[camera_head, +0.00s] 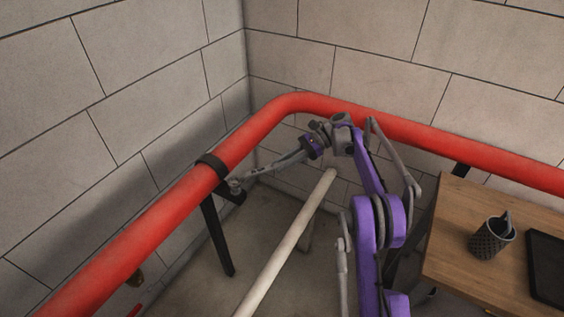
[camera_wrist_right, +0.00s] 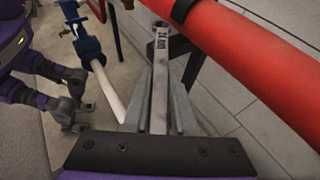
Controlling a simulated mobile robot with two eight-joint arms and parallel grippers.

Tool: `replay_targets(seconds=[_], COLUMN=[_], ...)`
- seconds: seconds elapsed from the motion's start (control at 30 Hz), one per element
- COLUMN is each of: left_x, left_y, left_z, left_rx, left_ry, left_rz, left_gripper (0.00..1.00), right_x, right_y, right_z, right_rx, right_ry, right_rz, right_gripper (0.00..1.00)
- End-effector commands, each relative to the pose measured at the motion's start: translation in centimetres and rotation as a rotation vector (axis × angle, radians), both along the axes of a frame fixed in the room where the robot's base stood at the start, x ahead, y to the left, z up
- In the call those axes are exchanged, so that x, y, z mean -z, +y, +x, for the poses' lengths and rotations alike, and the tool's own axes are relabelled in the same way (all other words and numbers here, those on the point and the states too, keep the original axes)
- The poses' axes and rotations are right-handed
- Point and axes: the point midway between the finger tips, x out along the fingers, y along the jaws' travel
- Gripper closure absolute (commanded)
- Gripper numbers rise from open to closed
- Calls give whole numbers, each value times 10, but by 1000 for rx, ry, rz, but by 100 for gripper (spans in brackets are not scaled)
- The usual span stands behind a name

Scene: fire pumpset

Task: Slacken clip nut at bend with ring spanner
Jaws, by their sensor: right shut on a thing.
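A red pipe (camera_head: 128,226) runs along the left wall, bends at the corner and continues along the back wall. A black clip (camera_head: 212,165) wraps the pipe left of the bend. My right gripper (camera_head: 284,163) is shut on a grey ring spanner (camera_wrist_right: 160,85). The spanner points at the clip, its ring end (camera_head: 236,186) at the clip's lower right by the bracket. The ring also shows in the right wrist view (camera_wrist_right: 162,24). The clip nut is not distinct, so I cannot tell whether the ring is around it. What appears to be my left gripper (camera_wrist_right: 77,119) shows at the left there; its jaws are unclear.
A black support leg (camera_head: 219,240) stands below the clip. A pale pipe (camera_head: 285,247) slants below my right arm. A wooden table (camera_head: 450,240) at right carries a dark mesh cup (camera_head: 490,242) and a black tablet (camera_head: 549,265). A blue fitting (camera_wrist_right: 88,46) stands at upper left.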

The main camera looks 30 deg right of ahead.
Motion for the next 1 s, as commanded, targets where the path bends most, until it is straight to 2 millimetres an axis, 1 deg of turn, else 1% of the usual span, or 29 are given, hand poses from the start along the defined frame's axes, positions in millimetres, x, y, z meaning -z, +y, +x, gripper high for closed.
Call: replay_targets(seconds=[0.03,0.57,1.0], left_x=[3,2,9], left_y=[0,0,0], left_z=[0,0,0], left_rx=[0,0,0], left_ry=[1,1,3], left_rz=[0,0,0], left_gripper=[46,46,46], right_x=[2,2,12], right_y=[0,0,0], right_z=[0,0,0], right_rx=[3,4,3], right_ry=[0,-1,0], right_rz=[1,1,1], right_gripper=[100,100,100])
